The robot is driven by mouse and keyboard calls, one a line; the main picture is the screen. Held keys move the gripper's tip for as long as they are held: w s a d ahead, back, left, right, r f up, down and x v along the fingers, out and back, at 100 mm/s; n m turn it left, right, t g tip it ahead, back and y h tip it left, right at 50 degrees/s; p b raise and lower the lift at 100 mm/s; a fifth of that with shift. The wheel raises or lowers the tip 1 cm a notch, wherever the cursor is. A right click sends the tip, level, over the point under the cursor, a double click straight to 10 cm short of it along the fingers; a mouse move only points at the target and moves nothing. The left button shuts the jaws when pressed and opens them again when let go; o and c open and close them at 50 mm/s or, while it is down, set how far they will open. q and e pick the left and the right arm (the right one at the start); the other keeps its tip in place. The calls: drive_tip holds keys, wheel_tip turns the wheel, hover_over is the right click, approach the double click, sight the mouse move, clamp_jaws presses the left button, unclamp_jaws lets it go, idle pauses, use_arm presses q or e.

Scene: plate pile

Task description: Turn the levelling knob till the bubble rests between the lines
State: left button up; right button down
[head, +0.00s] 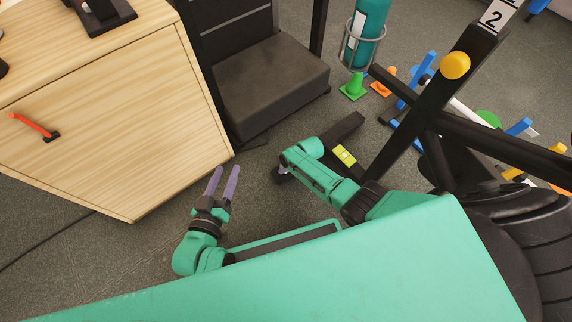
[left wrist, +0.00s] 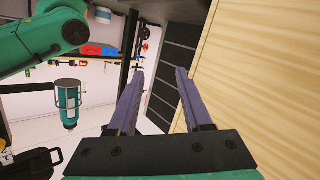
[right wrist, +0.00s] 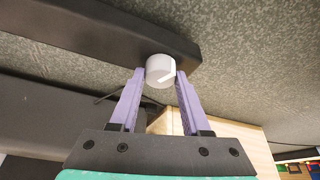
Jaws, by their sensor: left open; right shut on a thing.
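The level vial (head: 345,155) is a small yellow-green block on a dark bar (head: 342,134) low over the floor in the head view. The bubble and lines are too small to read. The levelling knob (right wrist: 160,70) is a white cylinder with a pale mark, under the dark bar in the right wrist view. My right gripper (right wrist: 159,80) is shut on the knob, one finger on each side. In the head view my right arm hides the knob. My left gripper (head: 228,168) is open and empty, beside the wooden cabinet; its spread fingers also show in the left wrist view (left wrist: 158,72).
The wooden cabinet (head: 120,110) with a red handle stands close to the left gripper. A dark step-like block (head: 270,85) stands behind. A black frame (head: 425,115), a teal cylinder (head: 368,30) and small cones (head: 354,87) are at the right and back. Bare floor lies around the bar.

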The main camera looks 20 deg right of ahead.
drive_tip(key=shift+c, duration=1.8)
unclamp_jaws()
use_arm(q)
drive_tip(key=shift+r, duration=0.1)
use_arm(e)
drive_tip(key=shift+s+r+p, duration=0.1)
drive_tip(key=shift+r+p, duration=0.15)
drive_tip(key=shift+p, duration=0.05)
use_arm(q)
drive_tip(key=s+f+g+p, duration=0.2)
drive_tip(key=s+g+p, duration=0.1)
drive_tip(key=s, duration=0.2)
use_arm(e)
drive_tip(key=v, duration=0.3)
drive_tip(key=shift+r, duration=0.15)
use_arm(q)
drive_tip(key=a+r+m+g+y+p, duration=0.1)
drive_tip(key=a+r+g+y+p, duration=0.2)
drive_tip(key=a+r+g+p, duration=0.2)
wheel_tip(320, 180, up, 3)
drive_tip(key=a+p, duration=0.2)
drive_tip(key=p, duration=0.1)
drive_tip(key=shift+s+m+g, duration=0.3)
drive_tip(key=shift+s, duration=0.1)
use_arm(e)
drive_tip(key=v, duration=1)
drive_tip(key=shift+s+d+r, duration=0.15)
drive_tip(key=shift+d+r, duration=0.05)
drive_tip(key=shift+r, duration=0.05)
